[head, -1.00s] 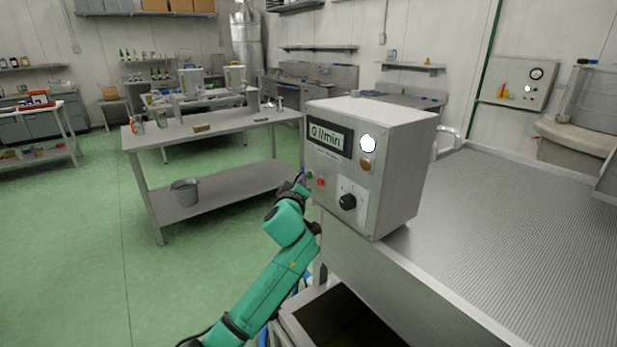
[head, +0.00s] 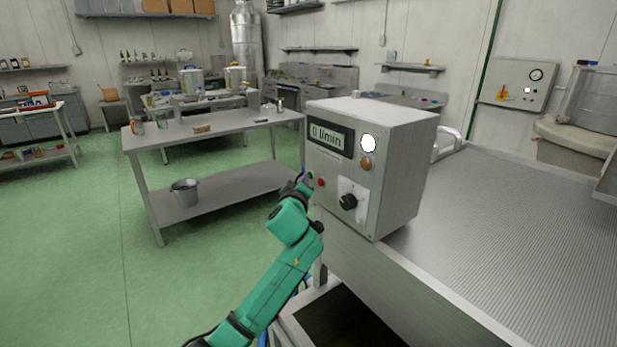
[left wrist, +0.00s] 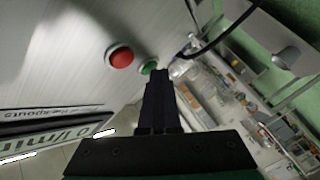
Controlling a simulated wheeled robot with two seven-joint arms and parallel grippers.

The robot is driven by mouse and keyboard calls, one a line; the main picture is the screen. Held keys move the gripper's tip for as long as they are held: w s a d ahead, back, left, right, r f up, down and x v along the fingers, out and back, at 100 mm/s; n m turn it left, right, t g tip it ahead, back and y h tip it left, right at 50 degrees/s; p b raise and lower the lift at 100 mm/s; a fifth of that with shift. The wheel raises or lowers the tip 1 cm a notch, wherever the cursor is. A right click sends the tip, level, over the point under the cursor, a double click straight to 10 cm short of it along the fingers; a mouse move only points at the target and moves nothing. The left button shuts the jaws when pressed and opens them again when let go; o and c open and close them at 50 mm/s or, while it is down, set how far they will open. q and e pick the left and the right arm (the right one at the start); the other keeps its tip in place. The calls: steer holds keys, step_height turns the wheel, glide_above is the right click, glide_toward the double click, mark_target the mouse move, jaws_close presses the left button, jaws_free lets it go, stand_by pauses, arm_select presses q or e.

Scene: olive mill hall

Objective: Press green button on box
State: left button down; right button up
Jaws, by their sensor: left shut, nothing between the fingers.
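The grey metal control box (head: 395,190) stands on the left end of a ribbed steel surface. Its display (head: 327,137) reads "0 l/min". The green button (left wrist: 149,67) is on the front panel beside the red button (left wrist: 121,57); the red one also shows in the head view (head: 321,182). My left gripper (left wrist: 160,74) is shut and empty, its fingertips pointing at the panel right at the green button and covering part of it. I cannot tell whether they touch it. In the head view, the left gripper (head: 305,180) is at the box's left front edge. My right gripper is out of view.
The panel also has a black knob (head: 348,202), an orange lamp (head: 366,163) and a white lamp (head: 369,143). A steel table (head: 215,133) with a bucket (head: 185,192) on its lower shelf stands behind on the left. Green floor is free at the left.

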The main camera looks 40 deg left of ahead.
arm_select(q)
steer(key=shift+s+a, duration=0.2)
steer(key=shift+s, duration=0.55)
steer(key=s, duration=0.2)
steer(key=s+a+p, duration=0.1)
steer(key=s, duration=0.1)
steer(key=shift+s+a, duration=0.2)
steer(key=shift+s, duration=0.2)
stand_by(0.4)
